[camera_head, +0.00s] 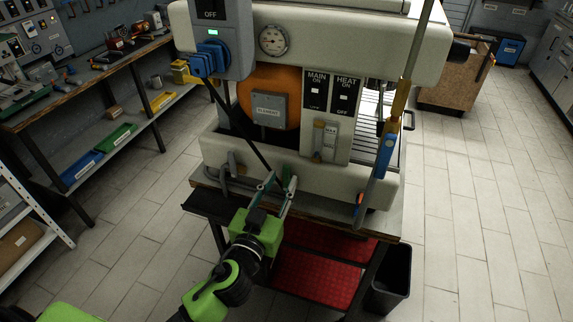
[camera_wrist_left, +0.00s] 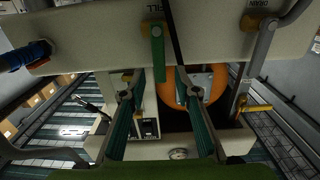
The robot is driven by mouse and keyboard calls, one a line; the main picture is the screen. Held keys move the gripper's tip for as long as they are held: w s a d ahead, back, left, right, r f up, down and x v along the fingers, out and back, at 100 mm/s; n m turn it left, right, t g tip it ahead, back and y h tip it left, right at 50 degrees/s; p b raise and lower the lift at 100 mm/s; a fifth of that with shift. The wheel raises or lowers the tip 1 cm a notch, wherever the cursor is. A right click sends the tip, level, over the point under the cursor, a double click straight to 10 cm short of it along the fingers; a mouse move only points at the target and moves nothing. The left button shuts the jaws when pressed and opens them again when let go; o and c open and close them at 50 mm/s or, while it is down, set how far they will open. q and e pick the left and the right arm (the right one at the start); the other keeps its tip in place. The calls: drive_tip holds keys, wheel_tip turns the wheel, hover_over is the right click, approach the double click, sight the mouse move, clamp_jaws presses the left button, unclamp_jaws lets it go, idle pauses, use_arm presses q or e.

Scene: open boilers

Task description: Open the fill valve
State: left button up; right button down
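The fill valve's green lever (camera_wrist_left: 158,55) hangs from the pale panel under the FILL label in the left wrist view. It points straight down in that picture, between and just beyond my left fingertips. My left gripper (camera_wrist_left: 153,88) is open, with one finger on each side of the lever's line and a clear gap between them. I cannot tell whether either finger touches it. In the head view my left gripper (camera_head: 279,184) is at the lower front edge of the boiler machine (camera_head: 265,165). There the lever is hard to separate from the fingers. My right gripper does not show.
The machine carries an OFF switch box (camera_head: 224,40), a gauge (camera_head: 273,40) and MAIN and HEAT switches (camera_head: 330,92). A black bin (camera_head: 388,280) stands at lower right.

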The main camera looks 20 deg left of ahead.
sight(286, 174)
use_arm(q)
drive_tip(key=shift+w+d+p, duration=0.1)
drive_tip(key=shift+w+p, duration=0.45)
drive_tip(key=shift+w, duration=1.7)
clamp_jaws()
